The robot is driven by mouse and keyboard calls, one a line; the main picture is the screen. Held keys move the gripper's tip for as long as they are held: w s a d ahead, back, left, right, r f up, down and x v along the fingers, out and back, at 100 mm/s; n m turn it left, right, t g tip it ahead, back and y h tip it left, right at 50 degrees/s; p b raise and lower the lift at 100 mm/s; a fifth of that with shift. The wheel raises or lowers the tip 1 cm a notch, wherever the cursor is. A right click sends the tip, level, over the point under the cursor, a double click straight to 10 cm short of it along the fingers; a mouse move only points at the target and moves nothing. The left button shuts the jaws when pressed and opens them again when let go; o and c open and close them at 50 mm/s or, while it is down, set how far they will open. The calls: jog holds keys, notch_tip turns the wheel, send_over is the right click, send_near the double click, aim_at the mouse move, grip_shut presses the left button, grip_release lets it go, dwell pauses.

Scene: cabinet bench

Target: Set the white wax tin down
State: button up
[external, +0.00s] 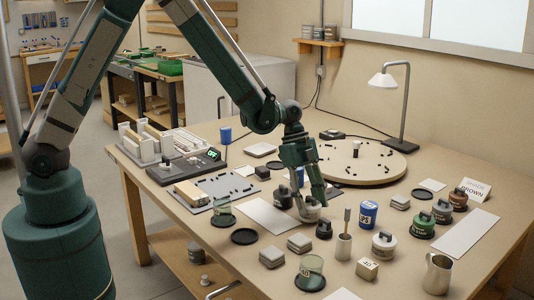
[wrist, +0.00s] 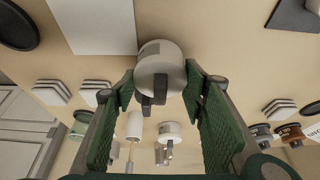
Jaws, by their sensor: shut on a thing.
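The white wax tin (wrist: 160,66), a pale round tin with a dark handle and a small grey label, is between the fingers of my gripper (wrist: 160,84) in the wrist view. The gripper is shut on it. In the external view my gripper (external: 312,200) points down over the bench, with the tin (external: 311,214) at its fingertips, partly hidden by them. The tin is at the right end of a white sheet (external: 262,217). I cannot tell whether its base touches the bench.
A similar pale tin (external: 384,246) stands to the right, near a blue can (external: 368,214) and a brush in a white cup (external: 343,246). A dark tin (external: 283,197) stands close left of the gripper. Stacked grey blocks (external: 300,243) lie in front. Part of the white sheet is bare.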

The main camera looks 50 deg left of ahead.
jog(key=shift+f+b, duration=0.5)
jog(key=shift+f, duration=0.1)
jog(key=o, duration=1)
jog(key=shift+o, duration=0.2)
jog(key=shift+r, duration=0.15)
jog(key=shift+r+p, duration=0.65)
jog(key=shift+r, duration=0.05)
jog(key=p+v, duration=0.2)
jog(key=v, duration=0.9)
jog(key=shift+a+r, duration=0.15)
jog(key=shift+r, duration=0.15)
